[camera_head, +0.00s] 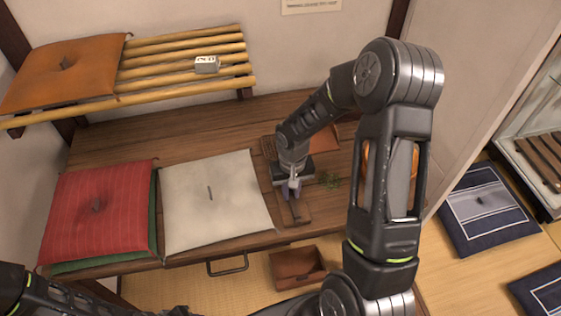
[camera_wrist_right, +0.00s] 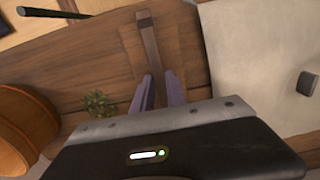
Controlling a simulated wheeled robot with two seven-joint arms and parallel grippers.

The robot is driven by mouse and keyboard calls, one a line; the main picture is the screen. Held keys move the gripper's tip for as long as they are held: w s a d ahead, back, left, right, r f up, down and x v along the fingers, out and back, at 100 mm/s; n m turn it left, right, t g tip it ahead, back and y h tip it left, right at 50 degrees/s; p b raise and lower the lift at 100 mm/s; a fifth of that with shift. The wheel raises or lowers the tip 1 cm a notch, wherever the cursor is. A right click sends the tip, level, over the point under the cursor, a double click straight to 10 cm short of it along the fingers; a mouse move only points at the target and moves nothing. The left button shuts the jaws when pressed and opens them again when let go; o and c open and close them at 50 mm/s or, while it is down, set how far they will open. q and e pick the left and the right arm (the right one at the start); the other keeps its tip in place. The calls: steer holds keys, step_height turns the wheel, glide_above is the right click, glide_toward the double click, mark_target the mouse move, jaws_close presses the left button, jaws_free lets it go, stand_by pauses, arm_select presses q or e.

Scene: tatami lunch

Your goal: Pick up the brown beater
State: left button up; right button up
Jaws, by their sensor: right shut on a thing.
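The brown beater (camera_head: 296,213) lies on the wooden bench top. Its handle sticks out in front of my right gripper (camera_head: 291,191); part of the beater is hidden under the gripper and wrist. In the right wrist view the beater's dark handle (camera_wrist_right: 149,38) runs between the two purple fingers of my right gripper (camera_wrist_right: 161,92), which is shut on it. The handle is over or on a flat brown patch; I cannot tell whether it is lifted. My left gripper is out of view; only part of the left arm shows at the lower left.
A white cushion (camera_head: 213,199) lies just left of the right gripper, with a red cushion (camera_head: 95,212) farther left. A small green plant (camera_head: 330,180) is close on the right. An open drawer-like box (camera_head: 297,267) is below the bench front.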

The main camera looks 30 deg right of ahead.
jaws_close()
step_height(320, 180, up, 10)
steer(key=b, duration=0.1)
stand_by(0.5)
stand_by(0.5)
steer(key=w+a+r+n, duration=0.3)
steer(key=w+a+r, duration=0.2)
steer(key=w+a, duration=0.5)
steer(key=a, duration=0.2)
steer(key=shift+a+r+n, duration=0.2)
steer(key=shift+a+n, duration=0.1)
steer(key=shift+n, duration=0.1)
steer(key=shift+s+f, duration=0.1)
steer(key=shift+s, duration=0.05)
